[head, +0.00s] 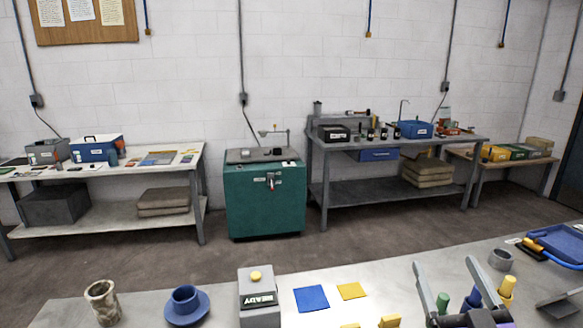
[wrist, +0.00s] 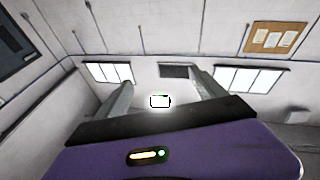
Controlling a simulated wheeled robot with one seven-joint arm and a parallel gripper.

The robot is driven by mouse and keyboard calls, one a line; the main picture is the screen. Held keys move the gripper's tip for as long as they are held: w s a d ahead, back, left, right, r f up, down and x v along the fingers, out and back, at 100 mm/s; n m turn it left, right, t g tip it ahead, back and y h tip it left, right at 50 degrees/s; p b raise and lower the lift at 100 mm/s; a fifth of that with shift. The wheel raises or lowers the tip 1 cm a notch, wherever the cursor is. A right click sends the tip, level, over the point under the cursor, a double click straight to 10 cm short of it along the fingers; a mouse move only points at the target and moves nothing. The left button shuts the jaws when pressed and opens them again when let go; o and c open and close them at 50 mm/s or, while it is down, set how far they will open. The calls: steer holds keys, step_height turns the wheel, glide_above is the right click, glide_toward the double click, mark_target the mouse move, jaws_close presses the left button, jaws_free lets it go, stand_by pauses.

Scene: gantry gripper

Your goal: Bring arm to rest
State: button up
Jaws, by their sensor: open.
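My gripper (head: 444,265) is at the lower right of the head view, above the near grey table (head: 230,284). Its two grey fingers point upward and stand wide apart, with nothing between them. In the wrist view my gripper (wrist: 162,80) also shows open and empty, with its purple body below and wall, windows and a notice board beyond. The lower part of the arm is cut off by the head view's bottom edge.
Green (head: 442,303) and yellow (head: 507,288) pegs show close around the gripper. A blue tray (head: 562,243) lies right.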

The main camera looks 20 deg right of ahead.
steer(key=s+a+f+n+g+y, duration=0.1)
steer(key=s+a+f+y, duration=0.2)
steer(key=s+a+f, duration=0.2)
steer(key=s+a+f+n+g+y, duration=0.1)
steer(key=s+a+f+y, duration=0.2)
steer(key=s+a+f, duration=0.3)
steer(key=s+a+f+n+g+y, duration=0.1)
steer(key=s+a+f, duration=0.4)
steer(key=s+a, duration=0.8)
steer(key=shift+s+f+n+g+y, duration=0.15)
steer(key=shift+n+g+y, duration=0.3)
steer(key=shift+y, duration=0.95)
steer(key=shift+s+f, duration=0.15)
steer(key=shift+s, duration=0.1)
